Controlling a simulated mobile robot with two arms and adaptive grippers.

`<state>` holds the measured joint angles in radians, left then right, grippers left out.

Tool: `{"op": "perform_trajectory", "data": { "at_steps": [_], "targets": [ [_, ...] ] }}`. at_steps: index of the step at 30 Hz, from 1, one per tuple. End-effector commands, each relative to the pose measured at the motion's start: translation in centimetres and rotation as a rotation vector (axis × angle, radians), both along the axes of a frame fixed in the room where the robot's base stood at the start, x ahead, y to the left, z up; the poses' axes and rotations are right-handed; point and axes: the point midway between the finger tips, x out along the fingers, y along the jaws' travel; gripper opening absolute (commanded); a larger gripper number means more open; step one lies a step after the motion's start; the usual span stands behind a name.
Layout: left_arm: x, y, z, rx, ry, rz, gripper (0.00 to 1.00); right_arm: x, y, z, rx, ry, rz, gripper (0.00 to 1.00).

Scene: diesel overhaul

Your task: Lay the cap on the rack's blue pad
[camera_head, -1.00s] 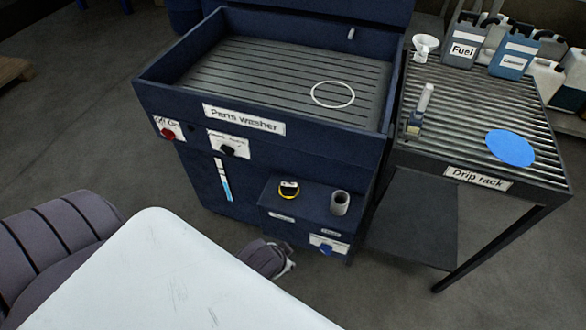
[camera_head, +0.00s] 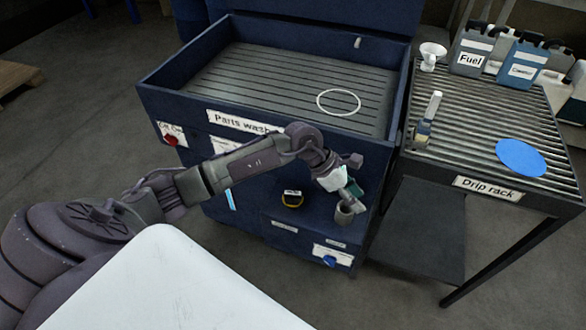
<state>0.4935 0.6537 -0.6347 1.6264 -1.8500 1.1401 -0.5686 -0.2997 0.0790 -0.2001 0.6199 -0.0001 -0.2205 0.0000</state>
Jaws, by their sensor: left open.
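The round blue pad (camera_head: 521,158) lies flat and bare on the slatted drip rack (camera_head: 487,184) at the right. My left gripper (camera_head: 350,198) is open, reaching over the shelf to the right of the cap. Its fingers overlap the rim of a grey cup in the picture; I cannot tell whether they touch it. My right gripper is not in view.
The grey hollow cup (camera_head: 344,214) stands on the shelf right of the cap. The parts washer basin (camera_head: 300,82) holds a white ring. A brush-like tool (camera_head: 428,118) stands at the rack's left; a white funnel (camera_head: 432,54) and several jugs (camera_head: 470,52) stand behind.

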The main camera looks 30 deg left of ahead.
Motion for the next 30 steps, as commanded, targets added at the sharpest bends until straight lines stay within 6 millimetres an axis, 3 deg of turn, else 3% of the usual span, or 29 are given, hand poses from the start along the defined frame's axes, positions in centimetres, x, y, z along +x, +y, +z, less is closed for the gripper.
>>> {"op": "perform_trajectory", "data": {
  "at_steps": [1, 4, 6, 10, 14, 20, 30],
  "targets": [
    [0.5, 3.6, -1.0, 0.154, 0.019, -0.030, 0.42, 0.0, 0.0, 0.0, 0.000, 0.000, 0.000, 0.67],
    [0.5, 9.8, -2.0, 0.396, 0.080, -0.069, 0.42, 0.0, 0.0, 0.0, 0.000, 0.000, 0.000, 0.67],
    [0.4, 13.2, -2.0, 0.518, 0.122, -0.080, 0.42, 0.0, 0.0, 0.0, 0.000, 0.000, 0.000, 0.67],
    [0.1, 17.0, -1.6, 0.652, 0.179, -0.085, 0.42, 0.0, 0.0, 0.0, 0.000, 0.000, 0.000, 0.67],
    [-0.1, 18.3, -1.6, 0.694, 0.200, -0.086, 0.42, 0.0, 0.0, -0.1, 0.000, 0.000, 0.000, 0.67],
    [-0.1, 18.2, -2.6, 0.692, 0.202, -0.086, 0.42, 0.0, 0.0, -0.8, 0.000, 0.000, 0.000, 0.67],
    [-0.2, 18.1, -6.4, 0.689, 0.201, -0.086, 0.42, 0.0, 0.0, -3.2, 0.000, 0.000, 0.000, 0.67]
  ]
}}
